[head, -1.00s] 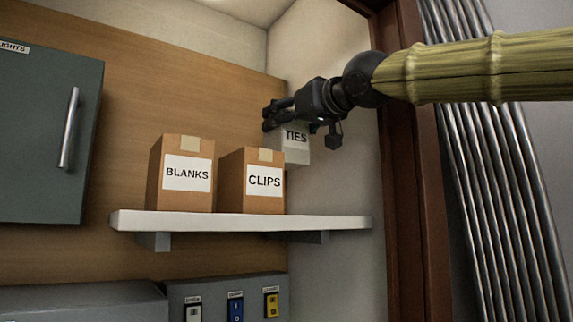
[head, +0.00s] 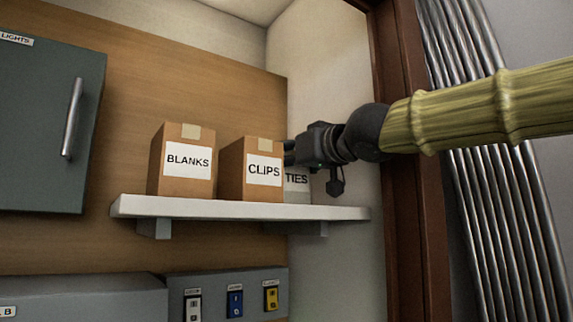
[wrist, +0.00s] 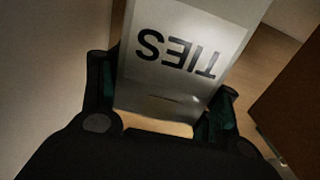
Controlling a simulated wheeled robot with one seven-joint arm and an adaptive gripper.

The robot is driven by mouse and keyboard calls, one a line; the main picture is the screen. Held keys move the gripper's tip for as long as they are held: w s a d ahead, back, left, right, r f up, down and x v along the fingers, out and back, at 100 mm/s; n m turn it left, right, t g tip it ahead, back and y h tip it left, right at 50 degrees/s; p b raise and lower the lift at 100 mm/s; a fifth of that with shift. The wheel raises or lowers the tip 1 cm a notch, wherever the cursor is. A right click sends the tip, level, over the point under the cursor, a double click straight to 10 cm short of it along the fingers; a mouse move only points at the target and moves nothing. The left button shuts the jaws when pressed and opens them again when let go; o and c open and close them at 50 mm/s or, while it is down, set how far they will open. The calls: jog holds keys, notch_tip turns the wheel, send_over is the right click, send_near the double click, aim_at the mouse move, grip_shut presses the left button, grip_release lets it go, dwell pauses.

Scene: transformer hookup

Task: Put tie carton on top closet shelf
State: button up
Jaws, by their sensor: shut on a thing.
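The tie carton (head: 297,184) is a pale grey box labelled TIES. In the head view it is at shelf height at the right of the CLIPS box, which hides part of it. In the wrist view the carton (wrist: 178,55) sits between the two fingers with its label upside down. My gripper (wrist: 160,112) is shut on it; in the head view my gripper (head: 290,152) is at the carton's upper part, its fingertips partly behind the CLIPS box. The carton's base looks level with the white shelf (head: 230,209), but I cannot tell if it touches.
A brown BLANKS box (head: 187,165) and a brown CLIPS box (head: 251,170) stand on the shelf. A grey cabinet (head: 50,120) hangs at left. A brown door frame (head: 412,170) and grey conduits (head: 490,170) are at right. Bare shelf shows right of the carton.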

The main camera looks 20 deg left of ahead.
jog(key=shift+f, duration=0.2)
jog(key=o, duration=1.2)
jog(key=shift+c, duration=0.2)
jog(key=shift+r, duration=0.1)
jog(key=shift+r, duration=0.2)
jog(key=shift+s+d+f, duration=0.1)
jog(key=shift+s+d, duration=0.1)
jog(key=shift+d, duration=0.1)
jog(key=b+v, duration=0.2)
jog(key=v, duration=0.9)
jog(key=shift+s+d, duration=0.1)
jog(key=shift+s, duration=0.05)
